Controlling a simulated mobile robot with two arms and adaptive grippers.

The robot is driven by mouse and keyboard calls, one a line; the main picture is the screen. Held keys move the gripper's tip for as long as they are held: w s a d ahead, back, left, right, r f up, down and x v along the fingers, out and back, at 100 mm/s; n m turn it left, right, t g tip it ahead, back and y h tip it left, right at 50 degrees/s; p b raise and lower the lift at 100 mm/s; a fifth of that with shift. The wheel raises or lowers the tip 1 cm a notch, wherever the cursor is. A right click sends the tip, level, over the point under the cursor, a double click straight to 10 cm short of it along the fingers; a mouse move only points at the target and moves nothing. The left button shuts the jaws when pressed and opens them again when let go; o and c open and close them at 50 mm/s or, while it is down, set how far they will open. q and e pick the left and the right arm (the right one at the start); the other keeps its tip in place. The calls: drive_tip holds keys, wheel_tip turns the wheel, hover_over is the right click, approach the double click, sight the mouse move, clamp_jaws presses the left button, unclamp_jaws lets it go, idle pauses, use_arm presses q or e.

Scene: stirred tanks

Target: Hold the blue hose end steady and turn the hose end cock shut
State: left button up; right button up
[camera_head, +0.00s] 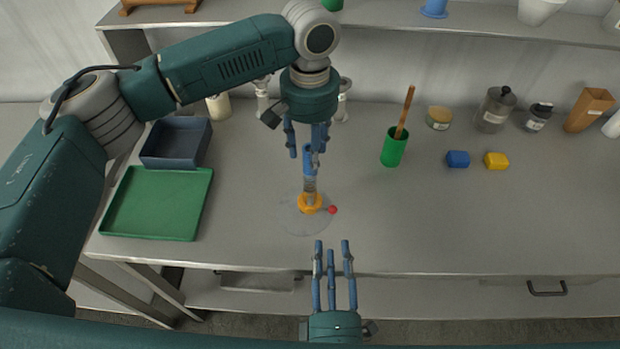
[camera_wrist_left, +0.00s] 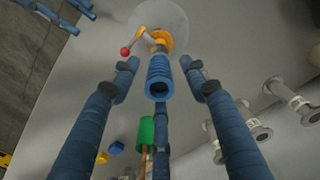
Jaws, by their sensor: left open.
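The blue hose end (camera_head: 308,161) stands upright on the bench, above a grey-clear neck and the orange hose end cock (camera_head: 311,204). The cock's lever ends in a red knob (camera_head: 332,210), pointing right in the head view. In the left wrist view the blue hose end (camera_wrist_left: 159,78) lies between my spread fingers, with the cock (camera_wrist_left: 158,40) and red knob (camera_wrist_left: 125,51) beyond. My left gripper (camera_head: 306,152) is open around the hose's top, with gaps beside it. My right gripper (camera_head: 332,247) is open and empty, in front of the bench edge, nearer than the cock.
A green tray (camera_head: 157,204) and a dark bin (camera_head: 176,142) stand left. A green cup (camera_head: 393,149) with a wooden stick, a blue block (camera_head: 458,159), a yellow block (camera_head: 497,161) and several jars stand right. The bench right of the cock is clear.

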use_arm(q)
wheel_tip(320, 180, up, 12)
drive_tip(key=shift+f, duration=0.15)
idle(0.3)
